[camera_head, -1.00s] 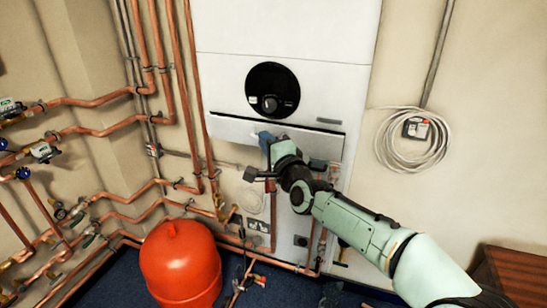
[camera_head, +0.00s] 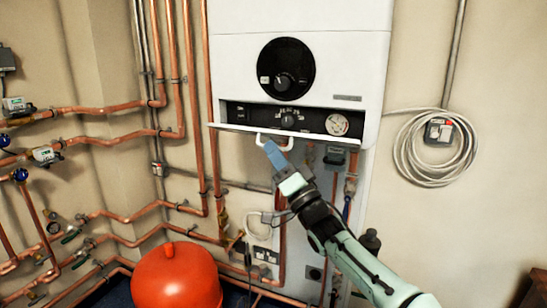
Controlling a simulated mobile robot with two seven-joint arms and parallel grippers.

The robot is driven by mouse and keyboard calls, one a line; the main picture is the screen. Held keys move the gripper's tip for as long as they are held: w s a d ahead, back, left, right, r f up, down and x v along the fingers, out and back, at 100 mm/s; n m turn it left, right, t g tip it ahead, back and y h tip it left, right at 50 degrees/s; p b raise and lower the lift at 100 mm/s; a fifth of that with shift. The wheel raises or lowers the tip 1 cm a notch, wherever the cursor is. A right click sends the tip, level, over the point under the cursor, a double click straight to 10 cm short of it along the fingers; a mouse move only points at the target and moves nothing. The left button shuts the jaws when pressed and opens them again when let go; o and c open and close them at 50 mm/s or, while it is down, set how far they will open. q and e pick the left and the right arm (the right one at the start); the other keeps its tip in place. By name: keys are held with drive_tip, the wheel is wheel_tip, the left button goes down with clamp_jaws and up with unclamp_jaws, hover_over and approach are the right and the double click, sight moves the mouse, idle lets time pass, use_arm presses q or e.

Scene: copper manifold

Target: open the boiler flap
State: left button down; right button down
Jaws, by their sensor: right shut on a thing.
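The white boiler (camera_head: 350,62) hangs on the wall with a round black dial (camera_head: 286,68) on its front. Its flap (camera_head: 232,128) is swung down and seen nearly edge-on, with a white handle (camera_head: 262,138) at its middle. Behind it a dark control panel (camera_head: 245,113) shows a knob and a round gauge (camera_head: 337,124). My right gripper (camera_head: 270,146) is at the flap's handle, its blue fingers shut on it. Its far finger is partly hidden. My left gripper is not in view.
A red tank (camera_head: 178,277) stands at the lower left. Copper pipes (camera_head: 110,106) run along the left wall and below the boiler. A coiled white cable (camera_head: 412,150) hangs on the right wall.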

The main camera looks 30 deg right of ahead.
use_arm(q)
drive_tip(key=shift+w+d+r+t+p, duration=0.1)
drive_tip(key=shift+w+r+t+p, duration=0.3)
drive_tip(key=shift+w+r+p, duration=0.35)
use_arm(e)
drive_tip(key=shift+w+d+f+n+g+y, duration=0.2)
drive_tip(key=shift+f+n+y, duration=0.3)
drive_tip(key=shift+n+y, duration=1)
drive_tip(key=shift+w+d+f+n+g+y, duration=0.1)
drive_tip(key=shift+d+f+n+g+y, duration=0.35)
drive_tip(key=shift+n+y, duration=1.05)
drive_tip(key=shift+w+f+n+g+y, duration=0.15)
drive_tip(key=shift+f+n+y, duration=0.45)
drive_tip(key=shift+n+y, duration=0.9)
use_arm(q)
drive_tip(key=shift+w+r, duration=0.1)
use_arm(e)
drive_tip(key=c, duration=1.4)
unclamp_jaws()
drive_tip(key=shift+h, duration=0.4)
drive_tip(key=shift+o, duration=1)
drive_tip(key=shift+d, duration=0.1)
drive_tip(key=shift+n, duration=0.3)
